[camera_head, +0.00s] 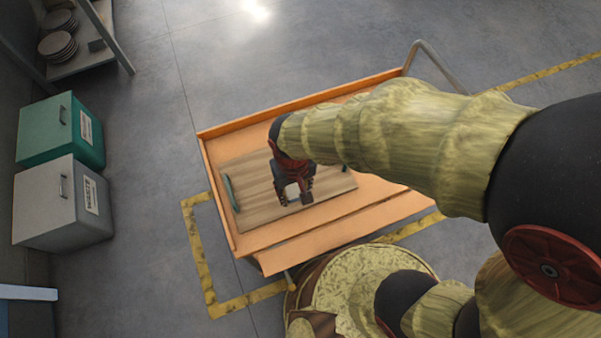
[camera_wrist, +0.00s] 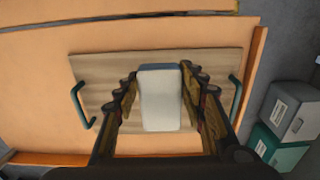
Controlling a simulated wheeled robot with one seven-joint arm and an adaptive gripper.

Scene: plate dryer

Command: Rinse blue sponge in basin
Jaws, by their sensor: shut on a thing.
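My gripper (camera_head: 294,191) is over the wooden tray on the orange cart. In the wrist view my gripper (camera_wrist: 159,78) is shut on a pale block, the sponge (camera_wrist: 160,105), one finger on each side. The sponge looks whitish, with a blue-grey far end. It also shows as a pale patch (camera_head: 292,191) between the fingers in the head view. I cannot tell whether it touches the tray. No basin is in view.
The wooden tray (camera_head: 250,196) has green handles and lies on the orange cart (camera_head: 330,235). Green (camera_head: 58,133) and grey (camera_head: 55,205) bins stand at left. Plates (camera_head: 58,46) sit on a shelf (camera_head: 85,62) at upper left. Floor between is clear.

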